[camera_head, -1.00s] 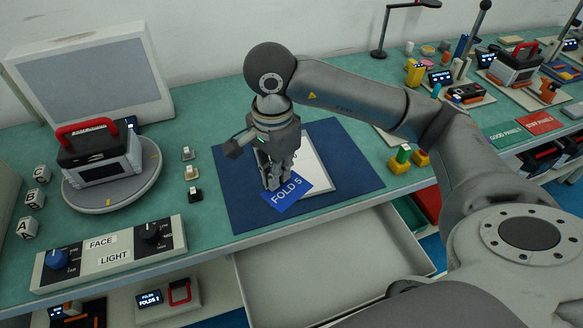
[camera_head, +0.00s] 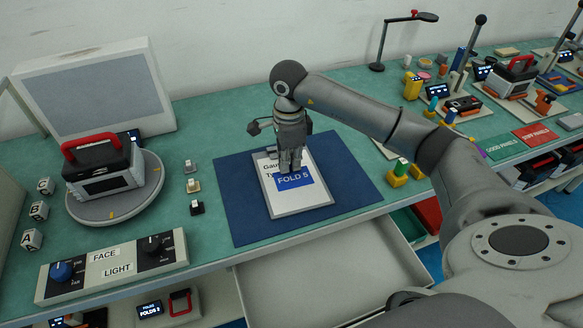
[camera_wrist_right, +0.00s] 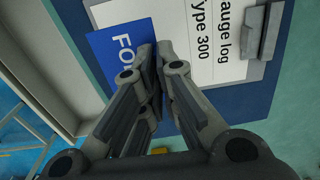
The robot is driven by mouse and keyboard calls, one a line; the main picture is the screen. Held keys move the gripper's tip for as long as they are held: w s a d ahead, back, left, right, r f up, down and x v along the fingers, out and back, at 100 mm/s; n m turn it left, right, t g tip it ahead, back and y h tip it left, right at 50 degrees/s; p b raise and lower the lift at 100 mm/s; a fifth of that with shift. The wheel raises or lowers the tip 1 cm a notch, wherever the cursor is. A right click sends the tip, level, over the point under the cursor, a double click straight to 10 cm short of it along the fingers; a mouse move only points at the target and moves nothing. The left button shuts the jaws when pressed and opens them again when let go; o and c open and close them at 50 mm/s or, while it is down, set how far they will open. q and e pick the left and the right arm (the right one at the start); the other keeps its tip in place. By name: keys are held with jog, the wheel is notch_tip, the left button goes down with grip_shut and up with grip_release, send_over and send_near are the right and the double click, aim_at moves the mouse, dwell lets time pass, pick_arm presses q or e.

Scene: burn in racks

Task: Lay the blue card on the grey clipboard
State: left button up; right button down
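The blue card (camera_head: 296,181), marked FOLD 5, is over the middle of the grey clipboard (camera_head: 300,202), roughly lined up with it. I cannot tell whether it touches the sheet. My right gripper (camera_head: 291,168) points down at the card's far edge, its fingers close together and shut on the card. In the right wrist view the card (camera_wrist_right: 119,45) shows left of the fingers (camera_wrist_right: 158,62), which hide part of it. The clipboard's clip (camera_wrist_right: 262,42) and printed sheet are on the right there. My left gripper is not in view.
The clipboard lies on a dark blue mat (camera_head: 240,200). An open drawer (camera_head: 330,275) sticks out below the bench edge. Yellow-based blocks (camera_head: 397,175) stand right of the mat, small switches (camera_head: 193,186) left of it.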

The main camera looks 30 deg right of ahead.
aim_at(291, 171)
jog(key=f, duration=0.1)
jog(key=w+d+f, duration=0.2)
jog(key=shift+f, duration=0.15)
notch_tip(291, 171, down, 2)
jog(key=shift+f+p, duration=0.15)
jog(key=shift+p, duration=0.6)
jog(key=shift+f, duration=0.35)
jog(key=shift+f, duration=0.1)
jog(key=shift+f, duration=0.15)
jog(key=c, duration=1.6)
grip_release()
jog(key=shift+c, duration=0.2)
jog(key=shift+r, duration=0.2)
